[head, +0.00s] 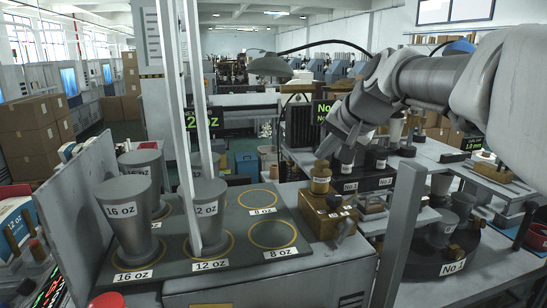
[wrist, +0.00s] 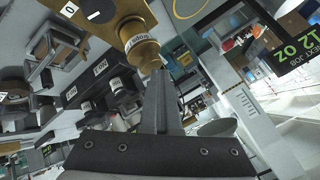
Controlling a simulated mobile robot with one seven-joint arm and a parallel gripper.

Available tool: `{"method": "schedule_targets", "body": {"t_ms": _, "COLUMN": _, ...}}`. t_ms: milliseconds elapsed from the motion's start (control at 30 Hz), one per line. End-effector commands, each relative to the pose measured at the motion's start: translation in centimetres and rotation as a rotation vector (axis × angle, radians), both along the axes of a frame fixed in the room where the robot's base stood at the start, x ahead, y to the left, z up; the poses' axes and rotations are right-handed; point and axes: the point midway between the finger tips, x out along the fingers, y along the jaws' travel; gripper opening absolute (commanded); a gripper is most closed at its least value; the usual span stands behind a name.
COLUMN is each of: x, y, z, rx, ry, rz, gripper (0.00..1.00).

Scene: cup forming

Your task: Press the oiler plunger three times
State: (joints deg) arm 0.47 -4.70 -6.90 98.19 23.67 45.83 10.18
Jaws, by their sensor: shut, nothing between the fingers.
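The brass oiler (head: 320,180), with a white label around its body, stands upright on a brass block (head: 328,215) at the right end of the grey table. Its labelled body also shows in the wrist view (wrist: 138,46), just beyond and left of my fingertips. My gripper (head: 324,155) points down at the top of the oiler, its fingers shut together and empty. In the wrist view the closed fingers (wrist: 161,72) end beside the oiler's top. I cannot tell whether they touch the plunger.
Grey cup formers (head: 132,215) stand on the labelled mat to the left, near empty yellow rings (head: 272,234). A grey upright post (head: 400,235) rises in front on the right. A dark round turntable (head: 440,262) and several No.-labelled bins lie right of the oiler.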

Motion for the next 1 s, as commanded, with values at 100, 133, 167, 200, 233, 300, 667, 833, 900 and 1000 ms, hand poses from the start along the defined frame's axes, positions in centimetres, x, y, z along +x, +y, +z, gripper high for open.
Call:
{"method": "schedule_targets", "body": {"t_ms": 100, "x": 0.0, "y": 0.1, "z": -0.4, "rx": 0.000, "ry": 0.005, "rz": 0.002, "gripper": 0.00}}
{"method": "schedule_targets", "body": {"t_ms": 133, "x": 0.0, "y": 0.1, "z": -0.5, "rx": 0.000, "ry": 0.005, "rz": 0.002, "gripper": 0.00}}
{"method": "schedule_targets", "body": {"t_ms": 167, "x": 0.0, "y": 0.1, "z": -0.5, "rx": 0.000, "ry": 0.005, "rz": 0.002, "gripper": 0.00}}
{"method": "schedule_targets", "body": {"t_ms": 200, "x": 0.0, "y": 0.1, "z": -0.6, "rx": 0.000, "ry": 0.005, "rz": 0.002, "gripper": 0.00}}
{"method": "schedule_targets", "body": {"t_ms": 233, "x": 0.0, "y": 0.1, "z": -0.6, "rx": 0.000, "ry": 0.006, "rz": 0.002, "gripper": 0.00}}
{"method": "schedule_targets", "body": {"t_ms": 300, "x": 0.0, "y": 0.1, "z": -0.6, "rx": 0.000, "ry": 0.006, "rz": 0.002, "gripper": 0.00}}
{"method": "schedule_targets", "body": {"t_ms": 667, "x": 0.0, "y": 0.1, "z": -0.1, "rx": 0.000, "ry": 0.007, "rz": 0.002, "gripper": 0.00}}
{"method": "schedule_targets", "body": {"t_ms": 833, "x": 0.0, "y": 0.1, "z": 1.0, "rx": 0.000, "ry": 0.005, "rz": 0.002, "gripper": 0.00}}
{"method": "schedule_targets", "body": {"t_ms": 900, "x": 0.0, "y": 0.1, "z": 1.4, "rx": 0.000, "ry": 0.004, "rz": 0.001, "gripper": 0.00}}
{"method": "schedule_targets", "body": {"t_ms": 1000, "x": 0.0, "y": 0.1, "z": 2.1, "rx": -0.001, "ry": 0.004, "rz": 0.001, "gripper": 0.00}}
